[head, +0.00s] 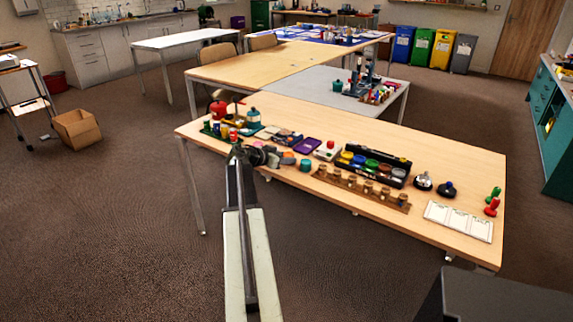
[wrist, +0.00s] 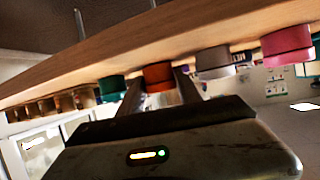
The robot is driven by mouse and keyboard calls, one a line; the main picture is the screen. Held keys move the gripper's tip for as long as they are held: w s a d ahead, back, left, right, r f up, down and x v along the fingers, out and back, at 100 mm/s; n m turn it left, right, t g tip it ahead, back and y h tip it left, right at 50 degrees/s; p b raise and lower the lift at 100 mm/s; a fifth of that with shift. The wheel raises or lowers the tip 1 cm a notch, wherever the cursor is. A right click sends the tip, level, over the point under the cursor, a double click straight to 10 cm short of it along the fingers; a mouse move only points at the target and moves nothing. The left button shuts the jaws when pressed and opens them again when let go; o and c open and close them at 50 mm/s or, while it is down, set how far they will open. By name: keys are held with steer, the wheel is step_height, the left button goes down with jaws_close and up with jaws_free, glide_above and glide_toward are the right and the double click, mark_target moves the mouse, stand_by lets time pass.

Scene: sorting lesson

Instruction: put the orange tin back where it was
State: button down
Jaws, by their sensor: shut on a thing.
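The orange tin (wrist: 158,74) is between the two fingers of my gripper (wrist: 160,85) in the wrist view, and the gripper is shut on it. The wrist picture is upside down, with the wooden table (wrist: 130,48) at the top. The tin stands upright in line with a teal tin (wrist: 112,89) on one side and a grey tin (wrist: 214,62) on the other. It looks level with them at the tabletop; I cannot tell whether it touches the wood. In the head view the orange tin (head: 289,154) is small beside my gripper's end.
A pink tin (wrist: 288,44) stands beyond the grey one. In the head view a wooden rack of corked pieces (head: 360,188) and a black tray of coloured pots (head: 400,163) lie right of the tins.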

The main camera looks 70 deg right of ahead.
steer(key=shift+r, duration=0.1)
steer(key=c, duration=0.8)
jaws_free()
steer(key=p+v, duration=0.5)
steer(key=v, duration=0.7)
